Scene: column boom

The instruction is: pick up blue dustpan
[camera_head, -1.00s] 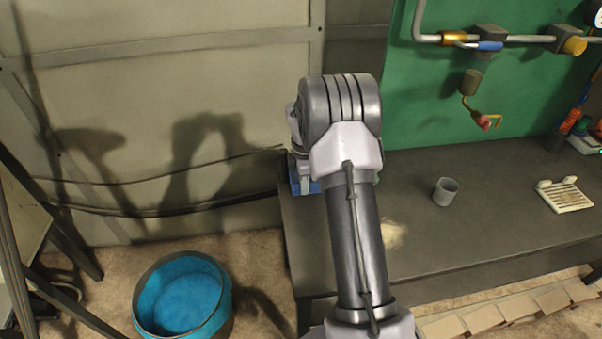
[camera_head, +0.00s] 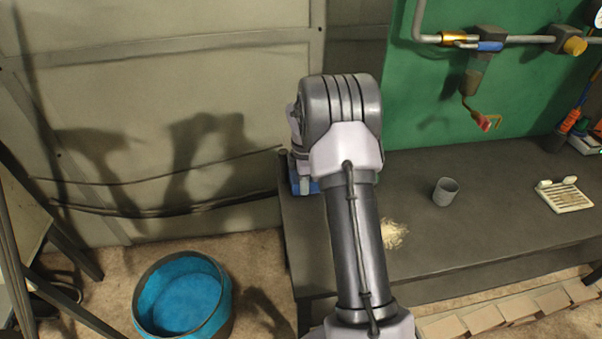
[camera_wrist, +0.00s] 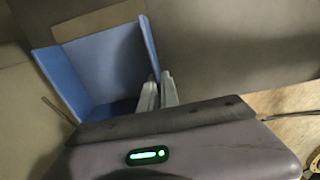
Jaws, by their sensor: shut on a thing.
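The blue dustpan (camera_wrist: 105,65) shows large in the wrist view, with its flat back, two side walls and open front. In the head view only a small blue part of it (camera_head: 303,186) shows, at the left end of the dark table behind my arm. My gripper (camera_wrist: 158,88) has its two pale fingers close together at the dustpan's right side wall, shut on it. The fingertips are partly hidden by the dustpan, and the head view hides my gripper behind my arm. I cannot tell whether the dustpan touches the table.
The dark table (camera_head: 480,225) holds a grey cup (camera_head: 445,191), a white slatted dish (camera_head: 564,196) and a pile of pale shavings (camera_head: 393,234). A blue-lined bin (camera_head: 183,297) stands on the floor at left. Pipes (camera_head: 520,39) run along the green wall.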

